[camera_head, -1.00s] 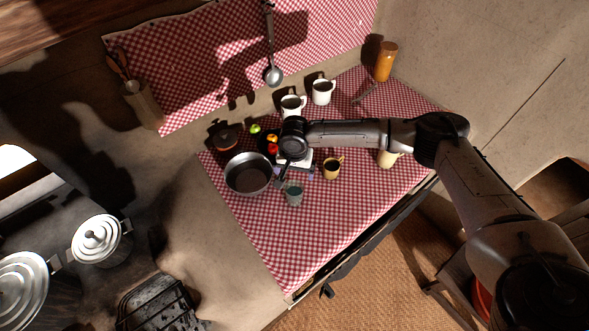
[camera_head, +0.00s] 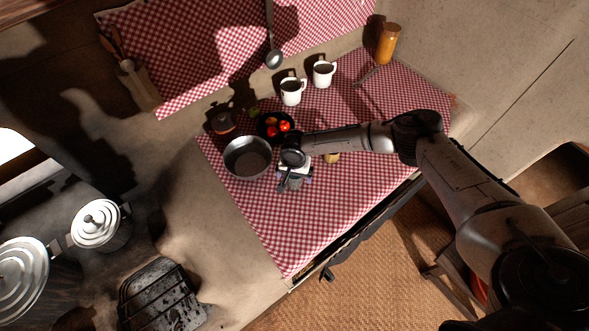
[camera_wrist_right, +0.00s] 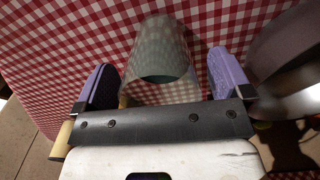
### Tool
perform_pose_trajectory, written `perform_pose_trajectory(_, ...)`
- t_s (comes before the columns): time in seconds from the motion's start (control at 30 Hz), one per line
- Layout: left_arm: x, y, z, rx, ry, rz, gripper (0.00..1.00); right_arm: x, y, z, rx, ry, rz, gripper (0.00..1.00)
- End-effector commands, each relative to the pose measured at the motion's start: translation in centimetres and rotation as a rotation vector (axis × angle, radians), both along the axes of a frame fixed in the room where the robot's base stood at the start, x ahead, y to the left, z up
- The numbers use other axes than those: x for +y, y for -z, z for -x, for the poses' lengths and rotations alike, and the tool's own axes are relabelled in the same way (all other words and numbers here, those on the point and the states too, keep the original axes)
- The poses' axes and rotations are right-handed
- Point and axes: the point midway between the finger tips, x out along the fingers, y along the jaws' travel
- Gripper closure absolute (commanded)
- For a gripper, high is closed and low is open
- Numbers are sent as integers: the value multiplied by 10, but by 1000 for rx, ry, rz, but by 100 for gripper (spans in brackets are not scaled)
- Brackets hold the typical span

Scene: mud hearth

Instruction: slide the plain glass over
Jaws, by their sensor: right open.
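The plain glass (camera_wrist_right: 158,48) is a clear, greenish tumbler standing on the checked cloth. In the right wrist view it lies between the two purple fingers of my right gripper (camera_wrist_right: 163,80), with a gap on each side. The gripper is open and not touching it, as far as I can see. In the head view my right gripper (camera_head: 294,181) is low over the cloth, just right of the pan, and largely covers the glass. My left gripper is not in view.
A dark pan (camera_head: 248,158) is close on the left, and a plate of red and orange produce (camera_head: 284,126) lies behind. A yellowish mug (camera_head: 332,158) is partly hidden by my arm. Two white mugs (camera_head: 292,92) (camera_head: 323,74) stand farther back. The cloth's front (camera_head: 290,235) is clear.

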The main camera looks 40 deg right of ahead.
Motion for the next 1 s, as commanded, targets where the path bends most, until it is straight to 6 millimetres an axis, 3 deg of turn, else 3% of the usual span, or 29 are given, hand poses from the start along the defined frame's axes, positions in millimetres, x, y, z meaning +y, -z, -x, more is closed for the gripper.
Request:
perform_pose_trajectory(0.5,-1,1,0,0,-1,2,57,0,8,0,0,0,0,3)
perform_pose_trajectory(1.0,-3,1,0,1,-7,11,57,0,8,0,0,0,0,51)
